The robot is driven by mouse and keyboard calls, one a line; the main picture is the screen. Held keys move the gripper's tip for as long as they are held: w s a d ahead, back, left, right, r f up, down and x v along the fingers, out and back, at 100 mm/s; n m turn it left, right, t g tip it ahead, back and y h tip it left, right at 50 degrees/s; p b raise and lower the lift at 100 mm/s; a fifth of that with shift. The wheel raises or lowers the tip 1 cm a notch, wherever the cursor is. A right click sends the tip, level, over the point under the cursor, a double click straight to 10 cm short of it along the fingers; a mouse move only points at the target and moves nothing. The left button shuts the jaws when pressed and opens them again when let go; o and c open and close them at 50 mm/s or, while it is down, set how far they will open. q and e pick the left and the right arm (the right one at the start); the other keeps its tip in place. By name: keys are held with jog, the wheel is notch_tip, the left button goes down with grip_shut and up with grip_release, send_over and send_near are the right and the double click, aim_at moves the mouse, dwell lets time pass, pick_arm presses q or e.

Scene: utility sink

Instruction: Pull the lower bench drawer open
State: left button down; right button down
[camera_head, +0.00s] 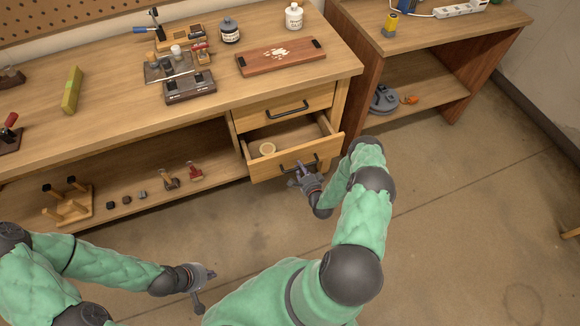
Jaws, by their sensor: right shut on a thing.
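The lower bench drawer (263,172) stands partly pulled out below the closed upper drawer (270,115). My left gripper (207,276) is low at the left, over the floor and away from the bench. Its fingers are too small to tell whether they are open or shut.
The wooden bench top (120,115) carries a sharpening station, bottles and a reddish board (280,57). Clamps and small blocks lie on the lower shelf (150,205). A second bench (440,40) stands at the right. The concrete floor (450,220) at the right is clear.

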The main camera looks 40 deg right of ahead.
jog(key=f+v, duration=0.2)
jog(key=v, duration=0.8)
jog(key=shift+p, duration=0.4)
jog(key=shift+s, duration=0.15)
jog(key=c, duration=1.1)
grip_release()
jog(key=v, duration=1.2)
